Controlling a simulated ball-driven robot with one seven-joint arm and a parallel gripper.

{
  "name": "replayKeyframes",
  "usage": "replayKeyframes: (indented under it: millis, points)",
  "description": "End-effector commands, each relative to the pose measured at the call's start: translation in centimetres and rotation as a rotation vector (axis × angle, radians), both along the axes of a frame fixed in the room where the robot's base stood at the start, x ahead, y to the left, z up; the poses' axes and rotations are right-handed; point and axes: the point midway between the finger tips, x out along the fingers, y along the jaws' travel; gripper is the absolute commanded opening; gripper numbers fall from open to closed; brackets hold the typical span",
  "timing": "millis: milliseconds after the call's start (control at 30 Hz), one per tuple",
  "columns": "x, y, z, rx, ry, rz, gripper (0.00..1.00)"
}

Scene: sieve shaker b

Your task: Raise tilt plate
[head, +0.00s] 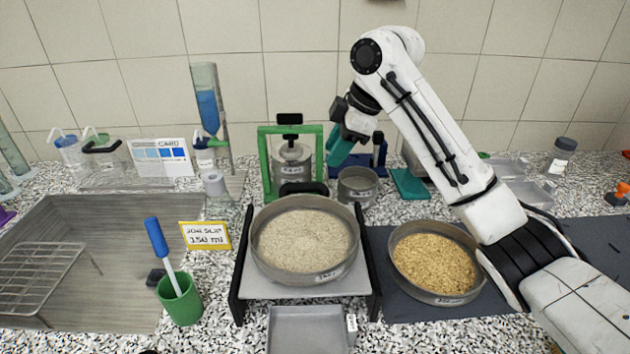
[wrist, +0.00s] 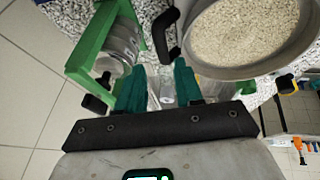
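The tilt plate (head: 300,289) is a light grey plate between two black side rails in the middle of the counter. A round sieve (head: 352,254) of pale grains stands on it. A black handle (head: 304,187) shows at its back edge, and the handle also appears in the wrist view (wrist: 162,36). My gripper (head: 338,150) is above and behind the plate, to the right of the handle in the head view. In the wrist view my gripper (wrist: 160,70) has its teal fingers apart, with the handle beyond the fingertips, not between them.
A green frame with a metal jar (head: 265,165) stands behind the plate, close to my gripper. A small metal pan (head: 357,188) is beside it. A sieve of golden grain (head: 435,262) lies to the right. A green cup (head: 181,305) and yellow sign (head: 206,236) stand left.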

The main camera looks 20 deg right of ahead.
Motion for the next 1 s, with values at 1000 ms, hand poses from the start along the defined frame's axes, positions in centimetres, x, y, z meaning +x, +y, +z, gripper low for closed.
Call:
replayKeyframes:
  millis: [1000]
  points:
    - [3.2, 3.3, -9.7, 0.0, 0.001, 0.0, 0.36]
